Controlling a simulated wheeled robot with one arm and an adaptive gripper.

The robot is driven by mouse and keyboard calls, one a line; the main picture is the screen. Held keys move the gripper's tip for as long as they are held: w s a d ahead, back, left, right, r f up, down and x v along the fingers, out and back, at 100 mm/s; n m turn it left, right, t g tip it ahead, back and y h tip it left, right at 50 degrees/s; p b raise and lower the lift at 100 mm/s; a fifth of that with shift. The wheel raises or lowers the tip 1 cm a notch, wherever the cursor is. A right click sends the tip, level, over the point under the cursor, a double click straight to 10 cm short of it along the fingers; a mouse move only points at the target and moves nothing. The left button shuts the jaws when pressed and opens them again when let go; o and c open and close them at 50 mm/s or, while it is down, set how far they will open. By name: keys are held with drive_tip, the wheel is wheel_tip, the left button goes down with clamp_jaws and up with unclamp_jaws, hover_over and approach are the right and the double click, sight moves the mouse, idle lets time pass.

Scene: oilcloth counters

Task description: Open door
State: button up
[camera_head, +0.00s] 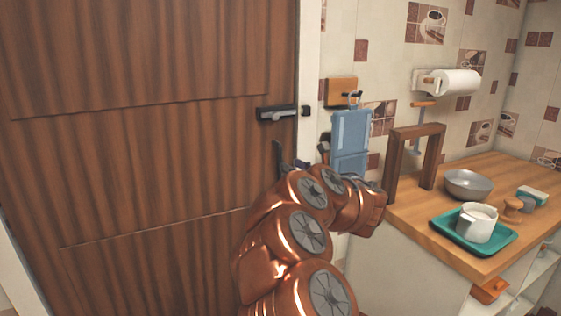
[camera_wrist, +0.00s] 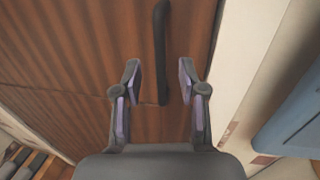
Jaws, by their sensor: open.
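The brown wooden door (camera_head: 150,150) fills the left of the head view and looks shut in its white frame (camera_head: 308,60). Its dark lever handle (camera_head: 277,113) sits near the right edge. My gripper (camera_head: 302,150) is just below the handle in the head view, partly hidden by my copper arm. In the wrist view the handle (camera_wrist: 161,50) runs from the top towards the space between the two fingertips of my open gripper (camera_wrist: 158,75). The fingers stand on either side of the handle's lower end, with gaps; I cannot tell the depth between them.
A blue hanging item (camera_head: 350,135) is on a wall hook right of the door, close to my wrist. A wooden counter (camera_head: 420,215) at right bears a wooden frame (camera_head: 388,160), a grey bowl (camera_head: 467,186) and a teal tray (camera_head: 447,232) with a white mug (camera_head: 476,224).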

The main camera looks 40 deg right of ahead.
sight(281, 160)
drive_tip(key=shift+w+d+p, duration=0.15)
drive_tip(key=shift+w, duration=1)
drive_tip(key=shift+w+d+p, duration=0.2)
drive_tip(key=shift+w, duration=0.95)
drive_tip(key=shift+w+d+p, duration=0.15)
drive_tip(key=shift+w, duration=1)
drive_tip(key=shift+c, duration=0.2)
clamp_jaws()
